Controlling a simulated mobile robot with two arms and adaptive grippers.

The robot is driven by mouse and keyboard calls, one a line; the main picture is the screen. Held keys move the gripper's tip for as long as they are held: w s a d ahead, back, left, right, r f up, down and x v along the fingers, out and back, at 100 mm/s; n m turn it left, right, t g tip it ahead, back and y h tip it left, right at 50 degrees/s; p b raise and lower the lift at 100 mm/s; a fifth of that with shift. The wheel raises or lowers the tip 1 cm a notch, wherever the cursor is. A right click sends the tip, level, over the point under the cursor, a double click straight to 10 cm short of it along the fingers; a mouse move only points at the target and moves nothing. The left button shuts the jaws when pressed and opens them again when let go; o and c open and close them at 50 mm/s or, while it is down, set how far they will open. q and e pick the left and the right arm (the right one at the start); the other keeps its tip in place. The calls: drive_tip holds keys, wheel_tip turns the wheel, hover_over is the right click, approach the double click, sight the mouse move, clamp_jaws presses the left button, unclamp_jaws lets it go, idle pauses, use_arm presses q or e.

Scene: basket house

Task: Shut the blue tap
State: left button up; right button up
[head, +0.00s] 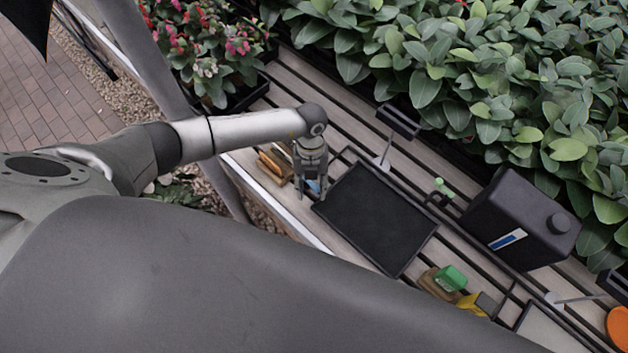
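My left gripper (311,192) hangs over the slatted bench, pointing down, beside the left edge of the black tray. Its two fingers stand apart. A small blue thing (314,184) shows between the fingers; it is probably the blue tap, but the gripper hides most of it. I cannot tell whether the fingers touch it, or how the tap is turned. My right gripper is not in view.
The black tray (375,218) lies right of the gripper. A dark canister (519,222) and a green-topped fitting (443,187) stand further right. Green and yellow blocks (450,278) lie near the front. A wooden-handled item (274,168) lies left. Leafy plants (480,80) line the back.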

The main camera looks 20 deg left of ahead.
use_arm(q)
drive_tip(key=shift+s+a+p, duration=0.2)
drive_tip(key=shift+a, duration=0.45)
drive_tip(key=shift+s+a+p, duration=0.15)
drive_tip(key=shift+s+a, duration=0.05)
drive_tip(key=shift+a, duration=0.45)
drive_tip(key=shift+s+a, duration=0.35)
drive_tip(key=shift+a, duration=0.35)
drive_tip(key=shift+w+d, duration=0.1)
drive_tip(key=shift+d, duration=0.2)
wheel_tip(320, 180, up, 7)
drive_tip(key=p, duration=0.6)
drive_tip(key=shift+d, duration=0.15)
